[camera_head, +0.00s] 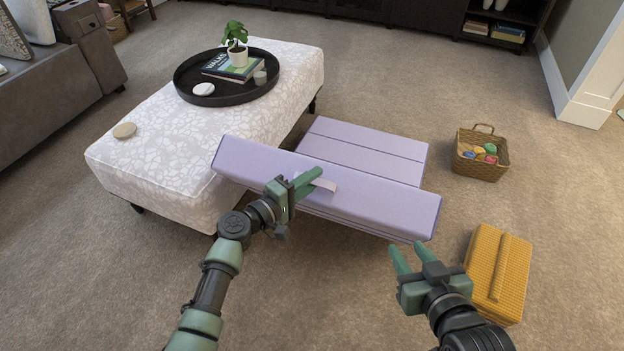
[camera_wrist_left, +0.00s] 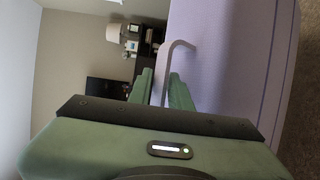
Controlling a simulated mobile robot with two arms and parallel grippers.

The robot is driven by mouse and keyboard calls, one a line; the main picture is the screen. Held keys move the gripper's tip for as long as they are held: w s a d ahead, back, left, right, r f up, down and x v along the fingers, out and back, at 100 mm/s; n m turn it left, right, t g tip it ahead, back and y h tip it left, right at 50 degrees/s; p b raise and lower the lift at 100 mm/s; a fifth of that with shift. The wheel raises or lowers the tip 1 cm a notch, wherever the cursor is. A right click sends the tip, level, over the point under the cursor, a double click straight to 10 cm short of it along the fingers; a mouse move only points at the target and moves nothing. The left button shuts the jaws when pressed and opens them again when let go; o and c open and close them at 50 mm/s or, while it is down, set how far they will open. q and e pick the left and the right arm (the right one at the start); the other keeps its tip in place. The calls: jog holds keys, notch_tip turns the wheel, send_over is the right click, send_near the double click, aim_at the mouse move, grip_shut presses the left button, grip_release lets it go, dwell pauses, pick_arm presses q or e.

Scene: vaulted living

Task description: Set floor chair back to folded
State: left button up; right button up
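The lilac floor chair (camera_head: 362,150) lies on the carpet, its flat seat section on the far side. Its long back (camera_head: 385,198) stands raised along the near side, with a pale strap handle (camera_head: 323,184) on its face. The back and the strap (camera_wrist_left: 182,44) also show in the left wrist view. My left gripper (camera_head: 311,180) is at the strap, its fingers (camera_wrist_left: 163,88) close together with the strap between them. My right gripper (camera_head: 409,251) is open and empty, just in front of the back's right end.
A white patterned ottoman (camera_head: 165,160) stands close at the left, bearing a black tray (camera_head: 183,88) and a small round disc (camera_head: 124,130). A wicker basket (camera_head: 480,167) with colored balls and a yellow woven box (camera_head: 497,275) are at the right. Carpet in front is clear.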

pick_arm(q)
grip_shut()
jog(key=shift+f, duration=0.1)
dwell(1.2)
